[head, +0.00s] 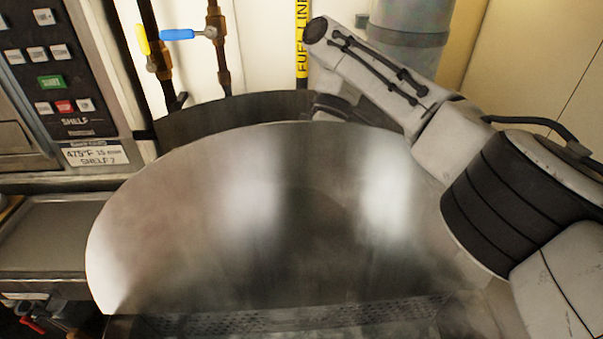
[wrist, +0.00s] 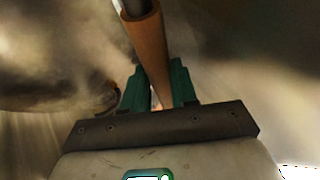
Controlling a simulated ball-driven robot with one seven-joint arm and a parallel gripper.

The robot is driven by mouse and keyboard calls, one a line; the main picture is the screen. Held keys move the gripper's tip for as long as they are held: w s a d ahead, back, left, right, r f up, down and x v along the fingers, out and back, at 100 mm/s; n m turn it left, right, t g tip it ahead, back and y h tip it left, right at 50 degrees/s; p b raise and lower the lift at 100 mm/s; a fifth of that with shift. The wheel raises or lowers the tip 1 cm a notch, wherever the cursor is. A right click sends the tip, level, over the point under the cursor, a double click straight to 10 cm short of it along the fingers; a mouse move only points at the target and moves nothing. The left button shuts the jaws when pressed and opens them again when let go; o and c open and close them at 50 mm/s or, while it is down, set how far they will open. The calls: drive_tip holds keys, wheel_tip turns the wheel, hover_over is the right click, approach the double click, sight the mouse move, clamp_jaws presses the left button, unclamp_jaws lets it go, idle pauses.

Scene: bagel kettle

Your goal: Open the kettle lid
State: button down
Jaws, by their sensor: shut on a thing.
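The kettle lid (head: 310,230) is a large, shiny metal sheet with a curved top edge, raised at a steep tilt in the middle of the head view. A perforated metal surface (head: 290,320) shows below its lower edge. In the wrist view, my gripper (wrist: 158,88), with green fingers, is shut on a brown bar-like handle (wrist: 148,45). Most of the kettle is hidden by the lid.
A control panel (head: 50,60) and a metal tray (head: 50,235) stand on the left. Pipes with a blue valve handle (head: 177,35) and a yellow one (head: 142,39) run up the back wall. A dark curved metal rim (head: 215,115) is behind the lid. Steam hazes the wrist view.

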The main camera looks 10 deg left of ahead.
sight(316, 150)
drive_tip(key=shift+d+f, duration=0.2)
drive_tip(key=shift+f, duration=0.4)
drive_tip(key=c, duration=0.9)
unclamp_jaws()
drive_tip(key=shift+r, duration=0.1)
drive_tip(key=shift+a+r, duration=0.1)
drive_tip(key=shift+r, duration=0.1)
wheel_tip(316, 150, up, 3)
drive_tip(key=shift+r, duration=0.1)
drive_tip(key=shift+s, duration=0.2)
drive_tip(key=s+r, duration=0.1)
drive_tip(key=s+d+r+b, duration=0.1)
drive_tip(key=r, duration=0.1)
drive_tip(key=s+r+b, duration=0.1)
drive_tip(key=s+r, duration=0.1)
drive_tip(key=shift+d, duration=0.25)
drive_tip(key=s+d+r+b, duration=0.1)
drive_tip(key=s, duration=0.2)
drive_tip(key=s+d+r+b, duration=0.1)
drive_tip(key=s+r, duration=0.1)
drive_tip(key=s, duration=0.1)
drive_tip(key=s+r+b, duration=0.1)
drive_tip(key=s, duration=0.2)
drive_tip(key=shift+d+r, duration=0.25)
drive_tip(key=shift+d, duration=0.15)
